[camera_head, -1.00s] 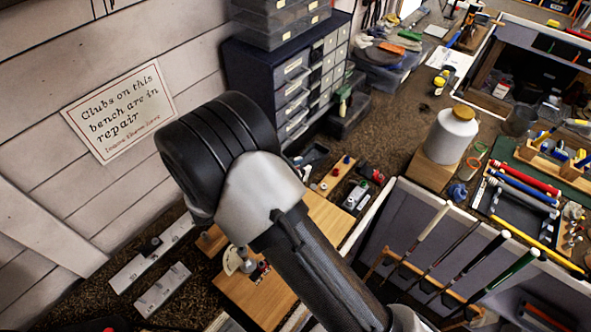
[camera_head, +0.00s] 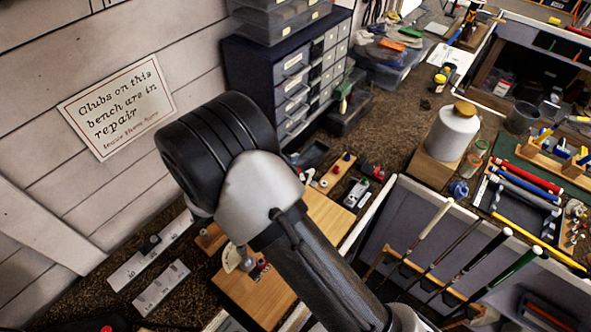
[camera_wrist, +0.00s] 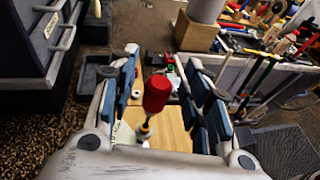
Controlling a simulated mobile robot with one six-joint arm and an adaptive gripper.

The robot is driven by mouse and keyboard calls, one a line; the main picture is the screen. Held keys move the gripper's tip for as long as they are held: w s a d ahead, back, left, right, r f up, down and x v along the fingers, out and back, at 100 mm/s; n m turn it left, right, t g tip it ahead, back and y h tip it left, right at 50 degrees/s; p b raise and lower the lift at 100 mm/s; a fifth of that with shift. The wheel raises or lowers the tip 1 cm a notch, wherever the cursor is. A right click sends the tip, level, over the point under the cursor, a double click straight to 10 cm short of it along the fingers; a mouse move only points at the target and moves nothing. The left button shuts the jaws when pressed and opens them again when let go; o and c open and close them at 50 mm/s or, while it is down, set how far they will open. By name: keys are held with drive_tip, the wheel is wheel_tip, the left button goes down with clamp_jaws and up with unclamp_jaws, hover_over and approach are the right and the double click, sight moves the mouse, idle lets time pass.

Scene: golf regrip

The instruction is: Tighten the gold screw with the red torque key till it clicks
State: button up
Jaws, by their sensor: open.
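The red torque key (camera_wrist: 157,94) stands roughly upright between the fingers of my gripper (camera_wrist: 163,88) in the wrist view. The fingers are open, with a gap on both sides of its red handle. Below the handle, a thin shaft runs down to a small yellowish part (camera_wrist: 144,130) over the wooden board (camera_wrist: 172,132). I cannot tell whether that part is the gold screw or belongs to the key. In the head view my arm hides the gripper and the key, while part of the wooden board (camera_head: 262,300) shows below my wrist.
A white dial-like piece (camera_wrist: 123,134) stands beside the key. Metal plates (camera_head: 160,287) lie to the left on the bench. Blue drawer cabinets (camera_head: 262,75) stand behind. A rack of club shafts (camera_head: 440,275) is on the right, with a white bottle (camera_head: 452,135) beyond.

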drive_tip(key=v, duration=1.2)
drive_tip(key=shift+r, duration=0.1)
